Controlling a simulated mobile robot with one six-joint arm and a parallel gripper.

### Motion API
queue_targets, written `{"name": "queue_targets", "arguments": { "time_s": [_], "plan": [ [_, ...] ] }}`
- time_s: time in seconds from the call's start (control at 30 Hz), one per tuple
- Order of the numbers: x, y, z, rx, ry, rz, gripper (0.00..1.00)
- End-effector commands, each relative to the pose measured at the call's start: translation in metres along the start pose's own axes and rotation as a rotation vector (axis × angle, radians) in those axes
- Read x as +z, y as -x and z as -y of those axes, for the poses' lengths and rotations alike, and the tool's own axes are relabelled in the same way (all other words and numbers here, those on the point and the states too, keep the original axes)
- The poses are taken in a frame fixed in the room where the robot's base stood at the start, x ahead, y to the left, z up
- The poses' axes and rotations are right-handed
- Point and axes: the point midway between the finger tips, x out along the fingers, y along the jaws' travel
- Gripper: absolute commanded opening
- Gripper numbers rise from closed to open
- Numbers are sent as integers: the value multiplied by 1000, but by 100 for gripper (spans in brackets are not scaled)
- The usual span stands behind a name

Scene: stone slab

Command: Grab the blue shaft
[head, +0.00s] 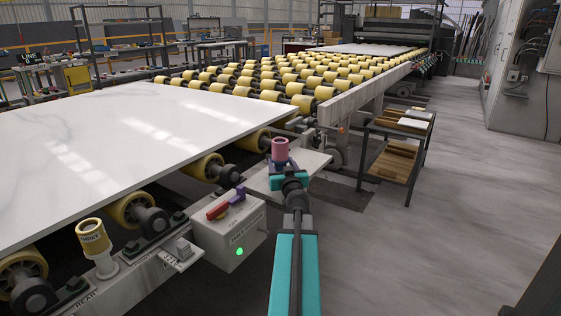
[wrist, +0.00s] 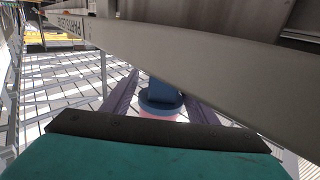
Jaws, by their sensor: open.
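A blue shaft (wrist: 162,92) stands between the two fingers of my gripper (wrist: 163,86) in the wrist view. It has a wider round blue collar, with a pinkish part just below it. The fingers are open, one on each side; I cannot tell whether either touches it. In the head view my gripper (head: 289,176) is at the end of the teal arm, just in front of a pink cylinder (head: 280,149) near a pale ledge. The blue shaft is not clearly visible in the head view.
A large white slab (head: 120,140) lies on yellow rollers at left. A grey control box (head: 232,236) with red and purple pieces stands left of my arm. A yellow cup-like part (head: 92,236) is at lower left.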

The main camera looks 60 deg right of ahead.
Motion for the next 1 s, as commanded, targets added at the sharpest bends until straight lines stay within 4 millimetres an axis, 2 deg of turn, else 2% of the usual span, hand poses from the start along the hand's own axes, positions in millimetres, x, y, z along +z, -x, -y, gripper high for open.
{"name": "queue_targets", "arguments": {
  "time_s": [0.33, 0.63, 1.0],
  "plan": [
    [0, 0, 6, -7, 0, 0, 51],
    [0, 0, 7, -8, 0, 0, 1],
    [-4, 0, 9, -10, 0, -1, 0]
  ]
}}
